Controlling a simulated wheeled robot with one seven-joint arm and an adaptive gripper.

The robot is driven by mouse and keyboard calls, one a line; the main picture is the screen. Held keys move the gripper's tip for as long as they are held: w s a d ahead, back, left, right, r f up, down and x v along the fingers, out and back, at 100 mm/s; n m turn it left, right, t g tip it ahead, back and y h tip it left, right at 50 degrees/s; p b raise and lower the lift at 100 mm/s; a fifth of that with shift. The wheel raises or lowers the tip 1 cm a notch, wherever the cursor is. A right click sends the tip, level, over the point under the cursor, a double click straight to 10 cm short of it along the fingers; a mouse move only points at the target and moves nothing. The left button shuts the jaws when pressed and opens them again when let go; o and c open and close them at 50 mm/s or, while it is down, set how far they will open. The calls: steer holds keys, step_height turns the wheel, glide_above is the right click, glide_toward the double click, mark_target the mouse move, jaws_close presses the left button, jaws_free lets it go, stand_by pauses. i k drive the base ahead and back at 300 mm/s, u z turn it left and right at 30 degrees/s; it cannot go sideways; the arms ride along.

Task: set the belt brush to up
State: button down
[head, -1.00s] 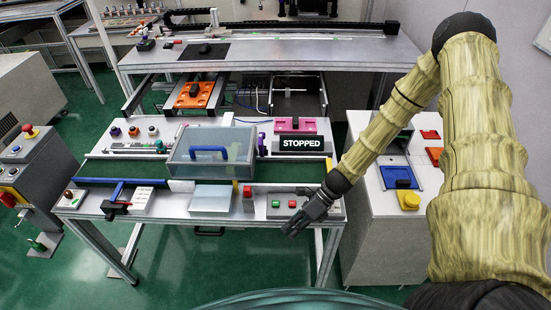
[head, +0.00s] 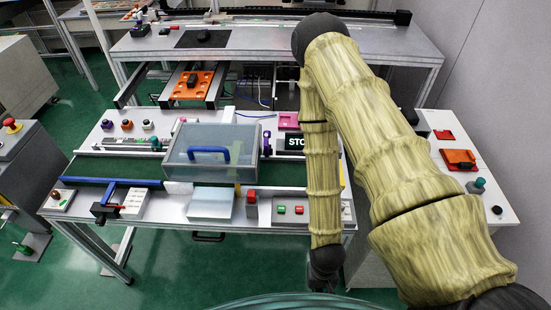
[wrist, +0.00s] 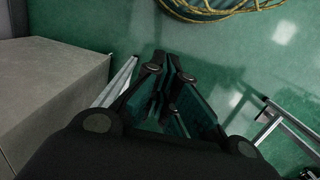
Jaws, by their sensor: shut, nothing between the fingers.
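A blue T-shaped bar (head: 112,182) lies along the front left of the conveyor table, with a black block at its near end; it looks like the belt brush, but I cannot tell its setting. A white label plate (head: 135,204) sits beside it. The dark green belt (head: 280,175) runs across the table, partly behind a clear-walled box. My gripper (wrist: 168,72) is shut and empty in the wrist view, over the green floor. In the head view it hangs low in front of the table's right end, mostly hidden by my wrist, well right of the bar.
A clear-walled box with a blue handle (head: 210,152) stands mid-table. A red block (head: 251,196) and a button box (head: 290,210) are at the front edge. A grey cabinet (wrist: 50,85) is close on the left in the wrist view. Floor before the table is open.

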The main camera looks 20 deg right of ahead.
mark_target(267, 143)
steer(key=z, duration=1.3)
steer(key=k, duration=0.6)
steer(key=u, duration=0.55)
steer(key=i, duration=0.4)
